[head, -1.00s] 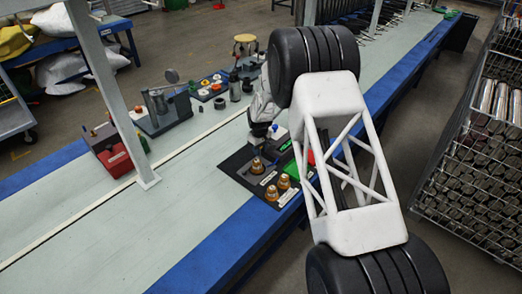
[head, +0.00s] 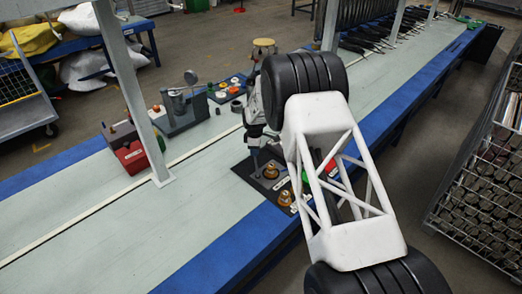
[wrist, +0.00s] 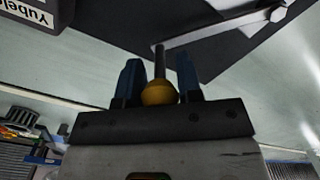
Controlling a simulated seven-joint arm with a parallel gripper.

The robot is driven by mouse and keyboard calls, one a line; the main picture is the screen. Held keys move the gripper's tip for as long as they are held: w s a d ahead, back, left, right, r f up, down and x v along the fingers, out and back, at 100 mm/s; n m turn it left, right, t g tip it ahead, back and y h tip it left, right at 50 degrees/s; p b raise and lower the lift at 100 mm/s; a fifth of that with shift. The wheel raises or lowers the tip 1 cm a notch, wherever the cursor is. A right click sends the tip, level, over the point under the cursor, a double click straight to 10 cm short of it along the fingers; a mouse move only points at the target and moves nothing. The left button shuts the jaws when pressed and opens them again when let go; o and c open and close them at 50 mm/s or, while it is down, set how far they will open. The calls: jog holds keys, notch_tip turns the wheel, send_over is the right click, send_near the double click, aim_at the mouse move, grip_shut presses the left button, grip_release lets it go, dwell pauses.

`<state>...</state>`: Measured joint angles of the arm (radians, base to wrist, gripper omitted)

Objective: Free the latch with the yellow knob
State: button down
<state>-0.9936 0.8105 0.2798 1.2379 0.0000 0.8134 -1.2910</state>
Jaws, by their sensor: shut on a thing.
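The yellow knob (wrist: 160,93) sits between the two blue fingers of my gripper (wrist: 160,80) in the wrist view, close to the palm. The fingers are shut on its sides. A dark rod (wrist: 159,58) stands out from the knob, away from the palm. In the head view my gripper (head: 256,153) is low over the dark board (head: 243,170) on the bench, and the knob cannot be made out there. The latch body cannot be clearly told apart in either view.
Brass-coloured fittings (head: 271,171) stand on the board to the right of my gripper. A grey metal bar (wrist: 225,28) with a bolt head shows in the wrist view. A grey post (head: 135,95) rises from the bench at left. The bench (head: 120,225) is clear at front left.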

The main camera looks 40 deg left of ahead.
jog(key=shift+s+a+r+n, duration=0.1)
jog(key=shift+s+a+n, duration=0.4)
jog(key=shift+s+n, duration=0.3)
jog(key=c, duration=0.8)
grip_release()
jog(key=shift+w, duration=0.1)
jog(key=shift+r, duration=3.85)
